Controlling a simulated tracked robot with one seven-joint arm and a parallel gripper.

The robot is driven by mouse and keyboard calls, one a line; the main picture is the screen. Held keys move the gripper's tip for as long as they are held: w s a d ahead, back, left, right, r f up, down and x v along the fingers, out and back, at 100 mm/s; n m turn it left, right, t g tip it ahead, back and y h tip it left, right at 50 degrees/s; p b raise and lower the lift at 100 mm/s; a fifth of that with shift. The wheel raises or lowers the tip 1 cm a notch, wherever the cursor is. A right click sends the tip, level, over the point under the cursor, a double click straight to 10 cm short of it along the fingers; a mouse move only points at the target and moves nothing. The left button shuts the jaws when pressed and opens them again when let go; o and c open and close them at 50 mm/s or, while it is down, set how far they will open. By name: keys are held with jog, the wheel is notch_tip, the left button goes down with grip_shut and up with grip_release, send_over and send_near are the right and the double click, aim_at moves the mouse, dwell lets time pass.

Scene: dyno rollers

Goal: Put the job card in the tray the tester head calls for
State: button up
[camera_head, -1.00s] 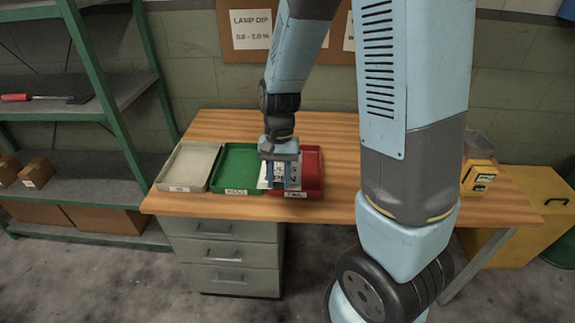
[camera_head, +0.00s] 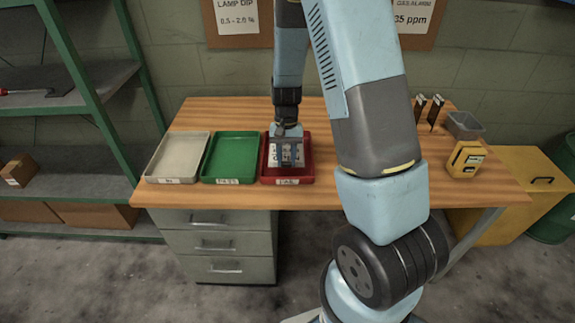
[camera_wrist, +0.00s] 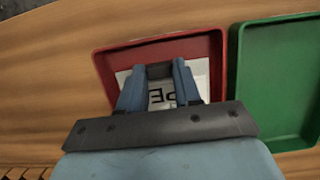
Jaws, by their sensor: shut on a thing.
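The white job card (camera_head: 285,155) with dark print is in my gripper (camera_head: 287,164), which is shut on it over the red tray (camera_head: 309,178), labelled FAIL. In the wrist view the card (camera_wrist: 160,102) shows between and beside the fingers (camera_wrist: 160,88), inside the outline of the red tray (camera_wrist: 112,89). I cannot tell whether the card touches the tray floor. The green tray (camera_head: 231,158), labelled PASS, and a pale grey tray (camera_head: 178,157) stand to the left; both are empty. The yellow tester (camera_head: 466,158) stands at the right of the bench; its reading is too small to make out.
A grey bin (camera_head: 464,125) and dark upright holders (camera_head: 436,110) stand behind the tester. Notices hang on the board (camera_head: 264,37) behind, one reading LAMP DIP. Green shelving (camera_head: 108,100) is at the left.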

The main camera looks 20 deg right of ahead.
jog(key=shift+w+d+f, duration=0.3)
jog(key=shift+f, duration=0.2)
notch_tip(320, 180, down, 3)
jog(key=shift+w+f, duration=0.1)
jog(key=o, duration=1)
jog(key=shift+o, duration=0.2)
